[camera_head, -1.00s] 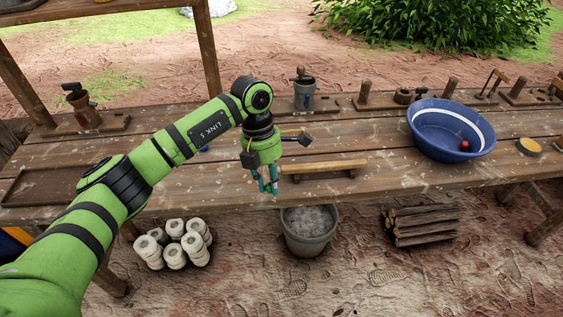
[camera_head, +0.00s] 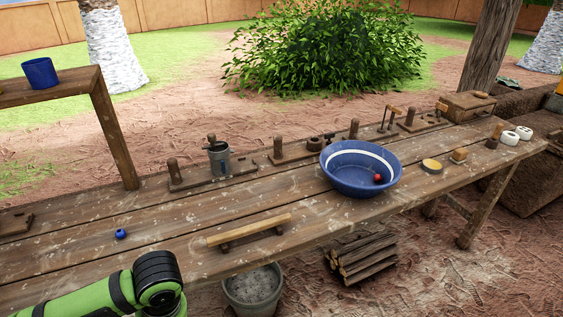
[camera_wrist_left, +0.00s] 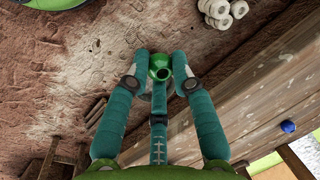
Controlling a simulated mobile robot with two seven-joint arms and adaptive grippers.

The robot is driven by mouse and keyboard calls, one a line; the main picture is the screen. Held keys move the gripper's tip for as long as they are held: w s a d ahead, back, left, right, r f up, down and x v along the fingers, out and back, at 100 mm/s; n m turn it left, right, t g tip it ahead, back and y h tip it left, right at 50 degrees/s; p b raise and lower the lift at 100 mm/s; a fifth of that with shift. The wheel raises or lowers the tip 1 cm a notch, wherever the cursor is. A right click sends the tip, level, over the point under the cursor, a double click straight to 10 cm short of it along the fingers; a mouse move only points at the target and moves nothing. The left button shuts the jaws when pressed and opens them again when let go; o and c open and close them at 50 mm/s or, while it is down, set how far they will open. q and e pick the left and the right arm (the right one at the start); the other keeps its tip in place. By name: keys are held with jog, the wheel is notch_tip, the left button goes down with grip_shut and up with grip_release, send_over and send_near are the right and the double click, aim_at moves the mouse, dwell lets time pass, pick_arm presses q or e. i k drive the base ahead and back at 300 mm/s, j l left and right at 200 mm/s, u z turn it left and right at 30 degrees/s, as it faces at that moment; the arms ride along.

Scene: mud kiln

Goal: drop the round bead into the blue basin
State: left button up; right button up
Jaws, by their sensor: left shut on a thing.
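My left gripper (camera_wrist_left: 161,72) is shut on a round green bead (camera_wrist_left: 159,66) with a hole in it, in the left wrist view. The ground shows beyond the bead, and the table runs along the right of that view. The head view shows only a green link of my left arm at the lower left; the gripper is outside it. The blue basin (camera_head: 341,183) with a white inner band stands on the table, right of the middle. A red bead (camera_head: 377,178) lies inside it. A blue bead (camera_head: 121,234) lies on the table at left; it also shows in the wrist view (camera_wrist_left: 288,127).
A wooden rest (camera_head: 249,231) lies near the table's front edge, left of the basin. Wooden stands and a grey mug (camera_head: 219,159) line the back. A yellow-topped round tin (camera_head: 431,166) stands right of the basin. A bucket (camera_head: 253,290) and firewood (camera_head: 362,256) are below.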

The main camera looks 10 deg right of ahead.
aim_at(354, 197)
jog(key=i+l+u, duration=0.1)
jog(key=l, duration=0.5)
jog(key=i+l+u, duration=0.1)
jog(key=l, duration=0.5)
jog(key=i+l+u, duration=0.1)
jog(key=l, duration=0.55)
